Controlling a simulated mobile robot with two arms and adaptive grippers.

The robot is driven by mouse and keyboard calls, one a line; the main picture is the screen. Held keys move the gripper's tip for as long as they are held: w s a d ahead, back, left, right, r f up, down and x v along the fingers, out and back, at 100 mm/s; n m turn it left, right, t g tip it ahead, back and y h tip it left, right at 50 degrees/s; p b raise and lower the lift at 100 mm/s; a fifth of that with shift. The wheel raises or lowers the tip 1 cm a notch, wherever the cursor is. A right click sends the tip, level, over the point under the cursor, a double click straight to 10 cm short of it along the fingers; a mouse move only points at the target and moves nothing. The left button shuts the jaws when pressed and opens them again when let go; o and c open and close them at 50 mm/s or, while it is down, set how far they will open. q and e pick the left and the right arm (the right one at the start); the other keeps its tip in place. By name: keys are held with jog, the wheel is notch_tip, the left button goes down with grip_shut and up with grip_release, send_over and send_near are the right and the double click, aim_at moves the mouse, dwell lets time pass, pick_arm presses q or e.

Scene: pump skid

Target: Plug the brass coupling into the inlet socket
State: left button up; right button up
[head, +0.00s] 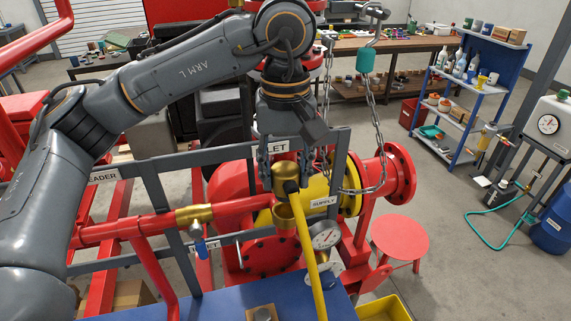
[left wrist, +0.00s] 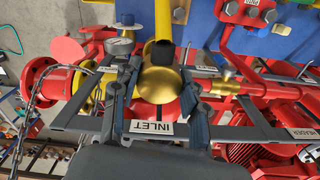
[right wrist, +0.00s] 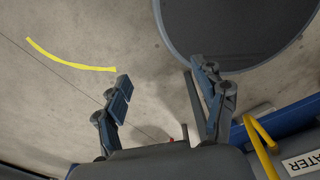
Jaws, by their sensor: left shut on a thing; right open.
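My left gripper (head: 288,163) points down and is shut on the brass coupling (head: 285,181). A black collar and yellow hose (head: 306,240) run from the coupling down toward the blue bench. In the left wrist view the coupling (left wrist: 159,84) is a rounded brass body between the two fingers. A brass cup-like fitting, which looks like the inlet socket (head: 284,217), shows just below the coupling in the head view; I cannot tell whether they touch. An INLET label (left wrist: 152,127) is on the grey rail. My right gripper (right wrist: 170,88) is open and empty over the floor.
A pressure gauge (head: 325,236) stands close to the right of the hose. A red pipe with a brass valve (head: 194,215) is at left. The grey frame rail (head: 130,177) and a hanging chain (head: 372,95) are near my left gripper. The blue bench (head: 215,300) is in front.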

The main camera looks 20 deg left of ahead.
aim_at(286, 196)
pick_arm(q)
jog(key=f, duration=0.1)
jog(key=w+f+b, duration=0.1)
jog(key=shift+f, duration=0.3)
jog(key=shift+s+r, duration=0.15)
jog(key=shift+r, duration=0.2)
jog(key=shift+s, duration=0.15)
pick_arm(e)
jog(key=shift+t, duration=0.4)
jog(key=shift+w+a+f, duration=0.1)
jog(key=shift+w+f, duration=0.1)
jog(key=shift+w, duration=0.6)
jog(key=shift+w+a+f, duration=0.1)
jog(key=shift+w+f, duration=0.1)
jog(key=shift+w, duration=0.6)
jog(key=shift+w+a+f, duration=0.1)
jog(key=shift+w+f, duration=0.1)
jog(key=shift+w, duration=0.6)
jog(key=shift+f, duration=0.25)
jog(key=shift+s, duration=0.25)
pick_arm(q)
jog(key=shift+f+b, duration=1.85)
jog(key=shift+b, duration=0.1)
pick_arm(e)
jog(key=shift+d+f, duration=0.1)
jog(key=shift+f, duration=1.65)
